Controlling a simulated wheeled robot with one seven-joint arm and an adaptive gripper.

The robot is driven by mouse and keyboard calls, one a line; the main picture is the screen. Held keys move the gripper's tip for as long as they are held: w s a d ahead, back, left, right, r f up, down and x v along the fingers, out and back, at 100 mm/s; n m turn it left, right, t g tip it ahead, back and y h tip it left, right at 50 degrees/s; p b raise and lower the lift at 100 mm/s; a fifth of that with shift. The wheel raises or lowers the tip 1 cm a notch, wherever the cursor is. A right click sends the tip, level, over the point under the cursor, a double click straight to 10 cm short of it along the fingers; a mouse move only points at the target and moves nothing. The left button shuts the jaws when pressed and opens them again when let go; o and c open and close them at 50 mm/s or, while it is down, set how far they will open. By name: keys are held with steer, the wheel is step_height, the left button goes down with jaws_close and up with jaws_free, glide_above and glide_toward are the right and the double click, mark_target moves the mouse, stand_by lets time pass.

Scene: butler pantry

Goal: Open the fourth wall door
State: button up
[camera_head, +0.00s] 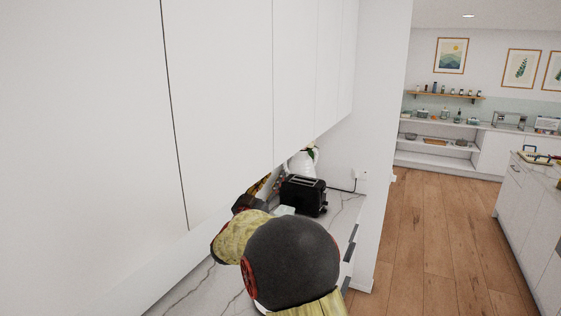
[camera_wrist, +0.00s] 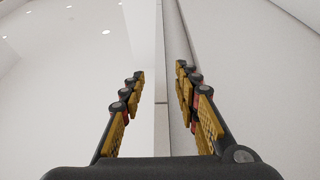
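White wall doors hang in a row on the left in the head view, without visible handles. A large near door (camera_head: 85,110) is followed by a second (camera_head: 225,90), a third (camera_head: 295,75) and a fourth from the near end (camera_head: 329,70). All look shut; I cannot tell which one the task counts as fourth. My gripper (camera_head: 262,186) is by the doors' lower edge, partly hidden behind my arm and the cabinet. In the wrist view my gripper (camera_wrist: 160,74) is open, its fingers on either side of a white panel edge (camera_wrist: 160,50). I cannot tell whether they touch it.
Below the doors is a marble counter (camera_head: 345,208) with a black toaster (camera_head: 303,195) and a white container (camera_head: 303,162) behind it. A white wall end (camera_head: 385,130) stands right of the counter. Wooden floor (camera_head: 425,235) is clear to the right, before an island (camera_head: 530,220).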

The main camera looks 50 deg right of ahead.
mark_target(281, 162)
steer(key=x, duration=0.6)
steer(key=shift+w+d, duration=0.15)
steer(key=shift+d, duration=0.1)
steer(key=shift+c, duration=0.9)
jaws_close()
